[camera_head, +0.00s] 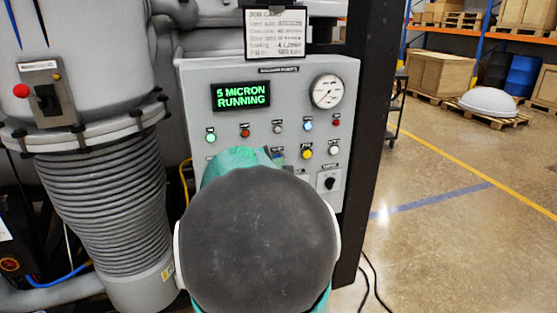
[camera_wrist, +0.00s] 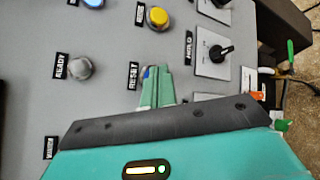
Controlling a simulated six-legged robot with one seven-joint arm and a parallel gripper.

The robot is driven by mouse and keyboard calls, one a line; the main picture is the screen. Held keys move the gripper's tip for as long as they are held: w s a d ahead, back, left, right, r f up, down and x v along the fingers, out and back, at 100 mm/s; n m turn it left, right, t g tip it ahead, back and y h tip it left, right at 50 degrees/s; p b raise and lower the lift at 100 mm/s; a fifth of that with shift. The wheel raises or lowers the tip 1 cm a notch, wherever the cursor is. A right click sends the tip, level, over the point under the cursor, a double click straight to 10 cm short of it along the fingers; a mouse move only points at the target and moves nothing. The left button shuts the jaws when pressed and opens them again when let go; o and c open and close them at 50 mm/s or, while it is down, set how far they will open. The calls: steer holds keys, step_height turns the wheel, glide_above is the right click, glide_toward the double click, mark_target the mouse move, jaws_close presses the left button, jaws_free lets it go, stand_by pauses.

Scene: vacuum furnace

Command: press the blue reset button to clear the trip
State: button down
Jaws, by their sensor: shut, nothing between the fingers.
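In the wrist view, a small part of the blue reset button (camera_wrist: 147,71) shows beside the RESET label (camera_wrist: 133,76). My green fingers cover the rest of it. My gripper (camera_wrist: 157,72) is shut and empty, with its fingertips over the button. I cannot tell whether the tips touch it or how far it is pressed in. In the head view, my arm hides the lower left of the grey control panel (camera_head: 232,70). The panel's display (camera_head: 241,96) reads "5 MICRON RUNNING" in green.
A yellow button (camera_wrist: 158,17), a grey READY button (camera_wrist: 80,67) and a black HOLD knob (camera_wrist: 220,52) surround the fingers. A gauge (camera_head: 327,91) is at the panel's upper right. A ribbed grey duct (camera_head: 105,205) stands left. Open floor (camera_head: 455,235) lies right.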

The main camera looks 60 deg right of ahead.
steer(key=shift+s+a, duration=0.5)
steer(key=shift+a, duration=0.05)
steer(key=shift+s, duration=0.1)
steer(key=shift+s+a, duration=1.7)
steer(key=shift+a, duration=0.05)
steer(key=w+a+f+m+t+y, duration=0.1)
steer(key=a+y, duration=0.4)
steer(key=a, duration=1)
steer(key=w+a+f+m+t+y, duration=0.2)
steer(key=a+y, duration=0.3)
steer(key=a, duration=1.1)
steer(key=w+a+f+m+t+y, duration=0.1)
steer(key=a+y, duration=0.4)
steer(key=a, duration=1.1)
steer(key=f+m+t, duration=0.1)
steer(key=f+m, duration=0.1)
steer(key=shift+w+m, duration=0.25)
steer(key=shift+m, duration=0.05)
